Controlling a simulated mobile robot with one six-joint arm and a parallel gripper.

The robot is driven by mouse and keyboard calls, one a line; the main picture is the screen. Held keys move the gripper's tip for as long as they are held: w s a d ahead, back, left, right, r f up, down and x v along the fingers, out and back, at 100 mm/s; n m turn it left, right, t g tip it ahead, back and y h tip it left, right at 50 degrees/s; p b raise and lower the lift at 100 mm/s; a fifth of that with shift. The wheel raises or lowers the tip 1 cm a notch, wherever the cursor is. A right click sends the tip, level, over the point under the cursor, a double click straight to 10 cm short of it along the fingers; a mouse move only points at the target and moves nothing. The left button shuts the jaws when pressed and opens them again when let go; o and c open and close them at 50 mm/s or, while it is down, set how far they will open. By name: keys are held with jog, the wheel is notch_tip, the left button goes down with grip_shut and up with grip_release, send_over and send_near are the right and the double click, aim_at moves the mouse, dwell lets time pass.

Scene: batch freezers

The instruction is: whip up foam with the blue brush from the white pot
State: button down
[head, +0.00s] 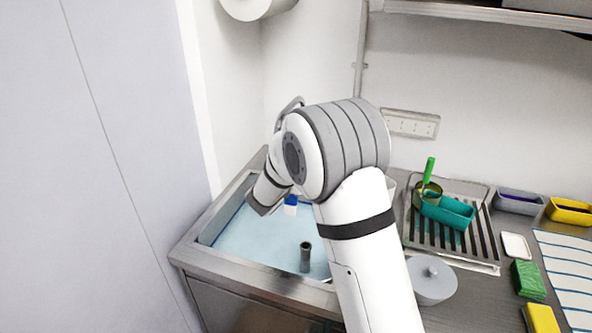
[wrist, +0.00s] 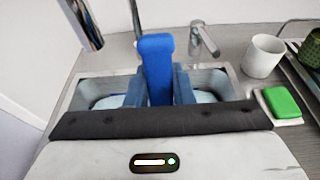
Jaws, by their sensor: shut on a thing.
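My gripper (wrist: 159,88) is shut on the blue brush (wrist: 156,55), whose blue handle stands up between the fingers in the wrist view. In the head view the brush's blue and white end (head: 290,204) shows beside my arm, over the sink basin (head: 238,243). The basin holds pale blue liquid; I cannot tell whether the bristles touch it. The white pot (wrist: 262,56) stands on the counter right of the sink in the wrist view. It looks empty of any brush, and my arm mostly hides it in the head view.
A dark standpipe (head: 305,257) rises in the sink, and a tap (wrist: 204,40) stands behind it. A green sponge (wrist: 282,103) lies right of the sink. A grey lidded pot (head: 431,280), a drain rack with a teal tub (head: 448,212) and a green-handled scoop (head: 429,172) stand right.

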notch_tip(320, 180, down, 18)
jog(key=b, duration=1.4)
jog(key=shift+s+r+b, duration=0.2)
jog(key=shift+r+b, duration=0.05)
jog(key=shift+b, duration=0.05)
jog(key=shift+w+d, duration=0.1)
dwell(0.4)
